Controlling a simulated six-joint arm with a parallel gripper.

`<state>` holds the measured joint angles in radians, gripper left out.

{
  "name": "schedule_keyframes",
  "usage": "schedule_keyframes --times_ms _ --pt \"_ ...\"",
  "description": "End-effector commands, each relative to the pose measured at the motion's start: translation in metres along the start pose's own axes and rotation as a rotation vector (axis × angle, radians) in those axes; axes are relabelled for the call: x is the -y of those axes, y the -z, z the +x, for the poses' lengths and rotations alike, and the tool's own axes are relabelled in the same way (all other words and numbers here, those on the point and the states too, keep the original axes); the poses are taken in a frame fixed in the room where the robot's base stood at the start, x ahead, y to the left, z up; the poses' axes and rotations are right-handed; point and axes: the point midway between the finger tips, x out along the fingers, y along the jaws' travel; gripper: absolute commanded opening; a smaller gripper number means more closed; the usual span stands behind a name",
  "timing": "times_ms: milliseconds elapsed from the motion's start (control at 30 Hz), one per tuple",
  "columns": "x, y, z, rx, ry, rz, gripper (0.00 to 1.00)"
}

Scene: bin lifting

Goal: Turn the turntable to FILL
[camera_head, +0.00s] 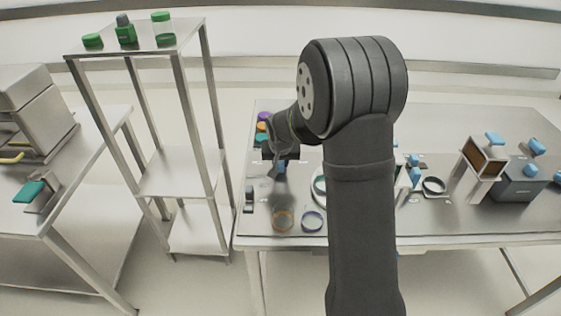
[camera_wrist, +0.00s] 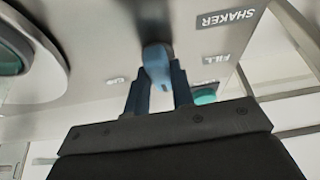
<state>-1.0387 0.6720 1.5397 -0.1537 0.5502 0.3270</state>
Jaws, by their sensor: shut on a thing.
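In the wrist view my gripper (camera_wrist: 159,76) has its two dark blue fingers on either side of a light blue knob (camera_wrist: 156,58), and it is shut on it. The knob stands at the metal tabletop. A FILL label (camera_wrist: 216,58) is printed to the right of the knob and a SHAKER label (camera_wrist: 225,18) lies above it. Another small label to the left is too blurred to read surely. In the head view my gripper (camera_head: 280,160) is low over the left part of the table; my arm hides much of the middle. Which part is the turntable's plate I cannot tell.
A round rimmed fixture (camera_wrist: 35,50) with teal inside is left of the knob. On the table (camera_head: 460,222) lie an orange ring (camera_head: 283,229) and a purple ring (camera_head: 312,229). Blue-handled devices stand at the right. A tall shelf (camera_head: 180,175) is close on the left.

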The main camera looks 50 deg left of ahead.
Motion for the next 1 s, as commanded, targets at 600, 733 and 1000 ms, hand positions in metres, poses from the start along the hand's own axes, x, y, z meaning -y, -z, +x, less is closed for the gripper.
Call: schedule_keyframes --times_ms 600,733,1000 --pt "-0.0037 0.0009 0.0002 0.0 0.172 -0.408 0.0" --pt "-0.004 0.001 0.0005 0.0 0.216 -0.515 0.0" --pt "-0.0049 0.0021 0.0009 0.0 0.308 -0.738 0.0"
